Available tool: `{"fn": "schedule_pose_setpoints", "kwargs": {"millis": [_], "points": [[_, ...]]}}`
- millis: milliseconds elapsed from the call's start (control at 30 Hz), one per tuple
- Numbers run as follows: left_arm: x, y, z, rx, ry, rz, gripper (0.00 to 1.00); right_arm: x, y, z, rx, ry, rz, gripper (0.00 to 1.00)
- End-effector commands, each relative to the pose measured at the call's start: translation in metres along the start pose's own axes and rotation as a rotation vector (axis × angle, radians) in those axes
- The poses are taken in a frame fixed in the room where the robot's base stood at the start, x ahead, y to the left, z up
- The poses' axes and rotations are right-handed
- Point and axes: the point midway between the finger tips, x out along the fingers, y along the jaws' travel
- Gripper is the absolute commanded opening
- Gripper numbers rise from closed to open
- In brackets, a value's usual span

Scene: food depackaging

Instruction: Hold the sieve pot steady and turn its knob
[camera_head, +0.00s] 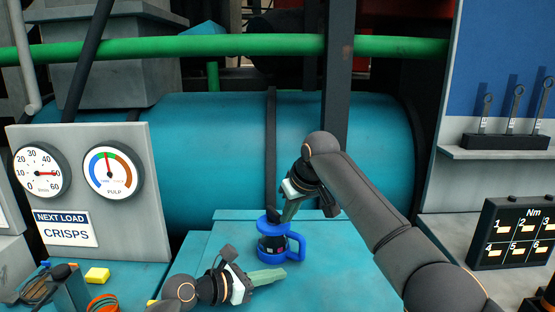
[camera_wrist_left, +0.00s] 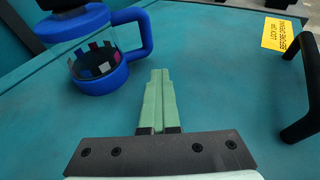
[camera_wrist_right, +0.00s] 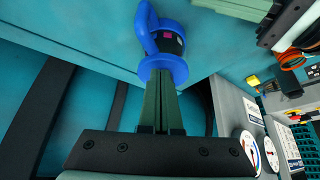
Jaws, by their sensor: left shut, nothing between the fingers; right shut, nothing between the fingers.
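The sieve pot (camera_head: 272,246) is blue with a dark, see-through middle, a handle on its right and a black knob (camera_head: 273,214) on top. It stands upright on the teal surface. My right gripper (camera_head: 289,216) is shut and empty, its green fingertips just right of the knob; contact is unclear. In the right wrist view the fingers (camera_wrist_right: 161,82) overlap the pot's blue rim (camera_wrist_right: 164,66), and the knob is hidden. My left gripper (camera_head: 284,272) is shut and empty, low in front of the pot. In the left wrist view its fingertips (camera_wrist_left: 159,72) are apart from the pot (camera_wrist_left: 100,75) and its handle (camera_wrist_left: 147,35).
A gauge panel (camera_head: 100,190) stands at the left, with a yellow block (camera_head: 97,275) and orange rings (camera_head: 103,303) below it. A large teal cylinder (camera_head: 180,150) lies behind. The left wrist view shows a black bar handle (camera_wrist_left: 306,90) and a yellow label (camera_wrist_left: 280,34).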

Motion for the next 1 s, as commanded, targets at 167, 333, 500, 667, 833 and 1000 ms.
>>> {"fn": "schedule_pose_setpoints", "kwargs": {"millis": [167,333,500,667,833,1000], "points": [[0.0,0.0,0.0,0.0,0.0,0.0,0.0,0.0008,-0.0005,-0.0024,0.001,0.001,0.0,0.0],[0.0,0.0,0.0,0.0,0.0,0.0,0.0,0.0015,-0.0012,-0.0045,-0.001,0.001,-0.001,0.0],[0.0,0.0,0.0,0.0,0.0,0.0,0.0,0.0028,-0.0015,-0.0061,-0.001,0.001,-0.001,0.0],[0.0,0.0,0.0,0.0,0.0,0.0,0.0,0.0035,-0.0018,-0.0075,0.0,0.0,-0.001,0.0],[0.0,0.0,0.0,0.0,0.0,0.0,0.0,0.0045,-0.0024,-0.0085,-0.001,0.0,-0.001,0.0],[0.0,0.0,-0.0001,0.0,0.0,0.0,0.0,0.0048,-0.0025,-0.0087,-0.002,0.0,-0.001,0.0]]}}
